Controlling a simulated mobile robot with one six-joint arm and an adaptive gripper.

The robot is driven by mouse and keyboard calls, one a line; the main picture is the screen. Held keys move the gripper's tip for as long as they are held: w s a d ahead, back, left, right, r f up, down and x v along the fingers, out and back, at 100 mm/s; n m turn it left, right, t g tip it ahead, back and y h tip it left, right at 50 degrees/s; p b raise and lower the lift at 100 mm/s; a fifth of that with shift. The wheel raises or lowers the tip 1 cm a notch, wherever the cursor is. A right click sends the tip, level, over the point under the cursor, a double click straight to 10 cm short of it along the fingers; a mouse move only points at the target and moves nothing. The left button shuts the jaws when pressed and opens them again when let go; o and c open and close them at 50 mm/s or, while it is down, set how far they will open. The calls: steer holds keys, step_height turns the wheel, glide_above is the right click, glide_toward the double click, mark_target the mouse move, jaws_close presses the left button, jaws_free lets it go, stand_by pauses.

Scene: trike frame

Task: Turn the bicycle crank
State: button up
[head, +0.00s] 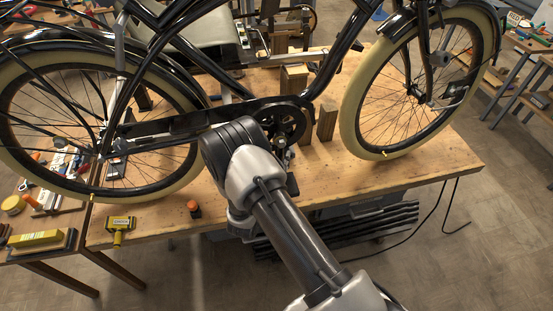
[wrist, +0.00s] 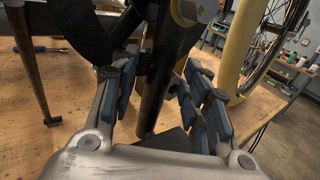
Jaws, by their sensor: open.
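The black bicycle (head: 195,117) stands on a wooden workbench (head: 425,178). Its dark round chainring and crank area (head: 283,122) is low in the middle of the frame, partly hidden behind my arm in the head view. In the wrist view my gripper (wrist: 163,72) is open, with blue-padded fingers on both sides of a dark upright bar (wrist: 160,75). The bar looks like the crank arm, though I cannot be sure. I cannot tell whether the pads touch it. In the head view my gripper is mostly hidden behind my wrist.
Wooden blocks (head: 327,121) stand on the bench close to the crank's right. The front wheel (head: 351,112) is right of them. A yellow tool (head: 120,226) and a small orange-topped item (head: 194,209) lie near the bench's front edge.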

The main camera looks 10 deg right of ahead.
steer(key=shift+c, duration=0.4)
jaws_close()
stand_by(0.4)
